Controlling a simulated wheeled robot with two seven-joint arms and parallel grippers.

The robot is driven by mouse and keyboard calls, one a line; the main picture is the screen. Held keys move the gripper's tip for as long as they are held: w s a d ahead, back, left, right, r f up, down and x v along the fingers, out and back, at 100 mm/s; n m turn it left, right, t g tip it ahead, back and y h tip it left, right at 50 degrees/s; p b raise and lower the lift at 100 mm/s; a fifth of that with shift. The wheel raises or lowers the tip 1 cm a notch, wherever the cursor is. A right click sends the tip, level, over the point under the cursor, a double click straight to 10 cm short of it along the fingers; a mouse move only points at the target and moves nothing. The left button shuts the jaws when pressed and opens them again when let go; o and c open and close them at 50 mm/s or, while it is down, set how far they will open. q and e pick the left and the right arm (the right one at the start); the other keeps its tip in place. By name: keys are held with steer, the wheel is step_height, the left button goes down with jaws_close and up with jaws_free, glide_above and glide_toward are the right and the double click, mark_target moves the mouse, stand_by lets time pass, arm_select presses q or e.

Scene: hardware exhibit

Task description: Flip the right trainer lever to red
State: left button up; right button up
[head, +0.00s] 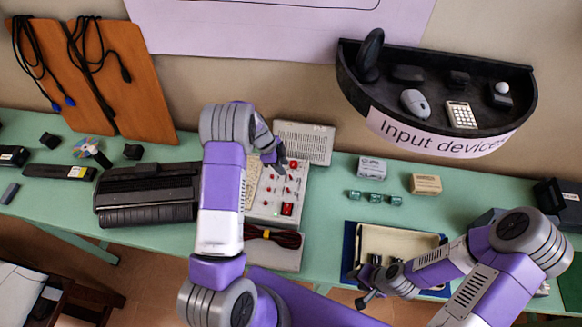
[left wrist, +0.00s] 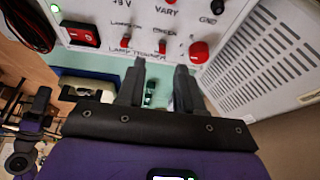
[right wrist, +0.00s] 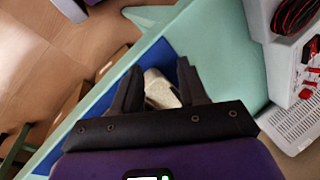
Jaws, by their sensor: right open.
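The trainer panel (head: 270,195) is a pale box with red knobs and switches, lying on the green table. In the left wrist view its face (left wrist: 100,15) fills the top, with small red levers (left wrist: 125,42) and (left wrist: 162,47) above the lettering, and a larger red knob (left wrist: 199,52) to their right. I cannot tell which way the levers are set. My left gripper (head: 280,162) is over the panel's far right part; its fingers (left wrist: 160,66) are apart and empty, just short of the levers. My right gripper (head: 358,287) is open and empty by the tray; its fingers also show in the right wrist view (right wrist: 159,66).
A grey vented box (head: 304,142) adjoins the panel at the back. A black typewriter-like device (head: 148,193) stands left. A cream tray (head: 400,242) on a blue base is near my right gripper. A black shelf (head: 440,85) labelled "Input devices" hangs behind. Free green table lies right of the panel.

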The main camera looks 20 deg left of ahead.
mark_target(289, 179)
arm_select(q)
steer(key=shift+p+x, duration=0.35)
steer(key=shift+x, duration=2.8)
steer(key=shift+w, duration=0.2)
jaws_close()
